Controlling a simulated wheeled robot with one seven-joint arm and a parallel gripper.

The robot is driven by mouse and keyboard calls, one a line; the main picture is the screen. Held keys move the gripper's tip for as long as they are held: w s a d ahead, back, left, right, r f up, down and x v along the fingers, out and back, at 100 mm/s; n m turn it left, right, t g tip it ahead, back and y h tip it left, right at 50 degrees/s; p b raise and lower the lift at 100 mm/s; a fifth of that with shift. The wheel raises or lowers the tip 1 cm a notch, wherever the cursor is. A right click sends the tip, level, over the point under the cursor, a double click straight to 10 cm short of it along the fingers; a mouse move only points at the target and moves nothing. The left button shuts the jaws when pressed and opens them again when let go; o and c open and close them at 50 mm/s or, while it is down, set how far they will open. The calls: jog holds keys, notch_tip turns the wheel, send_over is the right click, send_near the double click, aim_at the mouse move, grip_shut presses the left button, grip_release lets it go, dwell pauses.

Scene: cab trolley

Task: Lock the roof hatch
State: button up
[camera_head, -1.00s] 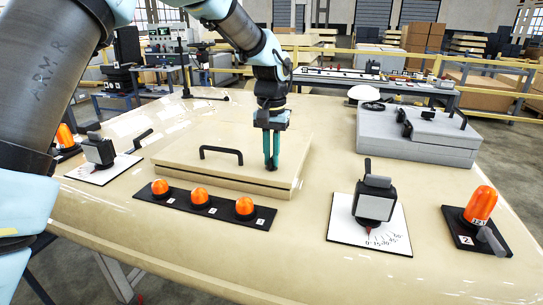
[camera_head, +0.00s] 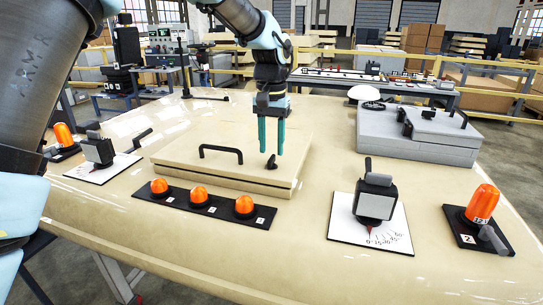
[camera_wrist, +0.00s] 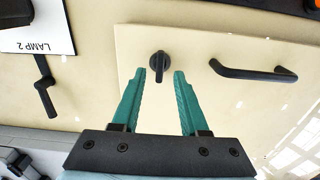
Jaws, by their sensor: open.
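The roof hatch (camera_head: 225,140) is a flat tan panel, lying closed on the tan roof. It carries a black bar handle (camera_head: 221,150), also in the wrist view (camera_wrist: 262,73). Near its right edge is a small black turn knob (camera_head: 271,163). In the wrist view the knob (camera_wrist: 159,62) is round with a short lever pointing down the picture, towards my gripper. My gripper (camera_head: 271,151) has teal fingers, open and empty just above the knob. In the wrist view my gripper (camera_wrist: 160,75) has its fingertips on either side of the knob's lever end, apart from it.
A grey box (camera_head: 415,140) with black handles stands at the back right. Several orange lamps (camera_head: 199,196) line the hatch's front. Dial plates with levers stand right (camera_head: 374,215) and left (camera_head: 98,158). An orange beacon (camera_head: 482,205) is at far right. Bare roof lies between.

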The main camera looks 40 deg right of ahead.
aim_at(271, 158)
notch_tip(271, 158, up, 8)
jog(key=b, duration=0.1)
jog(key=shift+f, duration=0.15)
dwell(0.5)
jog(key=w+a+f+n, duration=0.25)
jog(key=w+a, duration=0.35)
jog(key=a, duration=0.6)
jog(key=w+a+f+n, duration=0.2)
jog(key=w+a+f, duration=0.25)
jog(key=a, duration=0.65)
jog(key=s+a+f+n, duration=0.2)
jog(key=a, duration=0.6)
jog(key=s+a+f+n+t, duration=0.1)
jog(key=s+a+f+n, duration=0.1)
jog(key=a, duration=0.7)
jog(key=s+a+f+n, duration=0.2)
jog(key=a, duration=0.6)
jog(key=shift+s+a+f+t, duration=0.3)
jog(key=shift+s+a+f, duration=0.05)
jog(key=shift+a, duration=0.05)
